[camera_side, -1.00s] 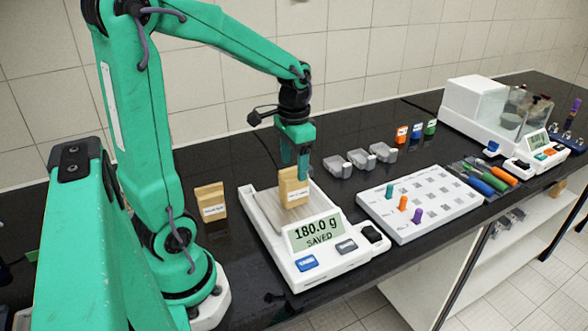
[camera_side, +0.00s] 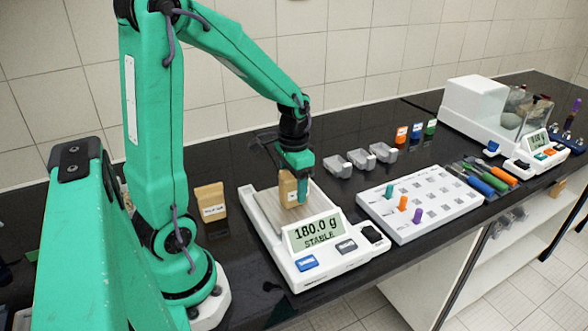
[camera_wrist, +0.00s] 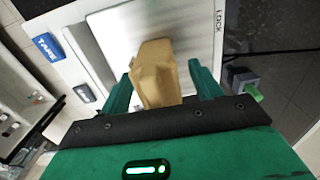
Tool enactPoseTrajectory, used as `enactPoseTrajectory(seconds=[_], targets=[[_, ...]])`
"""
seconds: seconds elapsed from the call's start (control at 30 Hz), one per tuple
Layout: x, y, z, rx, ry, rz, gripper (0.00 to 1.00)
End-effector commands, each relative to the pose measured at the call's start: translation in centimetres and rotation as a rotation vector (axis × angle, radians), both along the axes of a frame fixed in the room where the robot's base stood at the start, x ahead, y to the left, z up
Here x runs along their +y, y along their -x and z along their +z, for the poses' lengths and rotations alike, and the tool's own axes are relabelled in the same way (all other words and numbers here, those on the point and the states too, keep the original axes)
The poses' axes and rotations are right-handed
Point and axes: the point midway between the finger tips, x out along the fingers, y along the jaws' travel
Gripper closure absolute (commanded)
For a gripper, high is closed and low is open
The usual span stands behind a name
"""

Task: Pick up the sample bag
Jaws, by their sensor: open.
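The sample bag (camera_side: 288,188), tan with a pale label, stands upright on the pan of the white balance (camera_side: 258,215). The balance display reads 180.0 g and STABLE. My gripper (camera_side: 300,190) is open and lowered at the bag. In the wrist view the bag (camera_wrist: 155,72) sits between the two green fingers of my gripper (camera_wrist: 160,88), with a gap visible at each side. The far side of the bag is hidden in the side view. A second tan bag (camera_side: 210,202) with a label stands on the black bench, left of the balance.
A white board (camera_side: 425,205) with coloured pegs lies right of the balance. Several grey trays (camera_side: 358,160) and coloured bottles (camera_side: 416,132) stand behind it. A second white instrument (camera_side: 475,105) is at the far right. The balance's blue TARE button (camera_wrist: 47,46) shows in the wrist view.

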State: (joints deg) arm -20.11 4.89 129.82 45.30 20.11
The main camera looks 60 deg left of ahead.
Motion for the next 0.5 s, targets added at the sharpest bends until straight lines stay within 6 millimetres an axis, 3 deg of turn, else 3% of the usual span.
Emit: enactPoseTrajectory(seconds=[0.43,0.5], targets=[[0.0,0.0,-0.01,0.0,0.0,0.0,0.36],[0.0,0.0,0.0,0.0,0.0,0.0,0.46]])
